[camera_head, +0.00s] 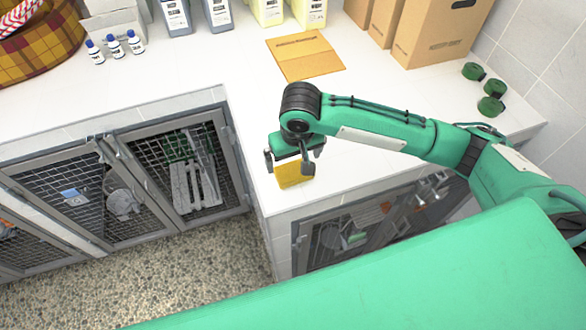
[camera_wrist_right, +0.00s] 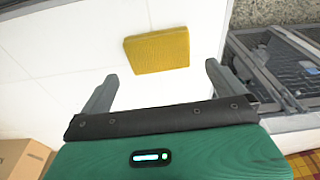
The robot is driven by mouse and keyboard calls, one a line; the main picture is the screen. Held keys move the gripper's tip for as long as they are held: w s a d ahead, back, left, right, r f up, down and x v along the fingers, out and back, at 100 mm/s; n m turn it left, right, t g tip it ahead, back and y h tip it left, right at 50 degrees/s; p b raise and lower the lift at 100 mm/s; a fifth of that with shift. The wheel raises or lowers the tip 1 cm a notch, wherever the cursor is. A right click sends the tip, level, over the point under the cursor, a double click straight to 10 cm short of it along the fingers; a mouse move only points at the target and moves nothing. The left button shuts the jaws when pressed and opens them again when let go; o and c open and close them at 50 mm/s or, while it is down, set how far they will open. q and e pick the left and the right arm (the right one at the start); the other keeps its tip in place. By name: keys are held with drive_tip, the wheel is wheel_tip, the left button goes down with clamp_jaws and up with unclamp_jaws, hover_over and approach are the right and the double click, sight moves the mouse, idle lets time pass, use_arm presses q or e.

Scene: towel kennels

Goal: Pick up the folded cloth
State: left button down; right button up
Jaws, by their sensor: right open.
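The folded cloth is a small yellow square pad (camera_head: 292,175) lying on the white counter near its front corner. In the head view my right gripper (camera_head: 291,165) is above it and partly covers it. In the right wrist view the cloth (camera_wrist_right: 157,52) lies beyond the fingertips, roughly centred between them, with white counter showing around it. My right gripper (camera_wrist_right: 155,82) is open and nothing is between its fingers. My left gripper is not in view.
A flat brown envelope (camera_head: 305,56) lies farther back on the counter. Cardboard boxes (camera_head: 440,30), green rolls (camera_head: 490,106), bottles and a plaid basket (camera_head: 38,45) stand around the back. Mesh-door kennels (camera_head: 190,165) are below the counter edge.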

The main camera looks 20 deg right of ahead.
sight(293, 170)
drive_tip(key=shift+f+p, duration=0.65)
drive_tip(key=shift+p, duration=0.05)
drive_tip(key=f, duration=0.1)
drive_tip(key=f+p, duration=0.1)
drive_tip(key=shift+w+d+f, duration=0.1)
drive_tip(key=shift+w+f, duration=0.1)
drive_tip(key=shift+f, duration=0.7)
drive_tip(key=c, duration=0.6)
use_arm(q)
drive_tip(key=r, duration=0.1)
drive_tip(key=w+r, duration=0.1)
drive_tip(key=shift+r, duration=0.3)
use_arm(e)
drive_tip(key=shift+c, duration=1)
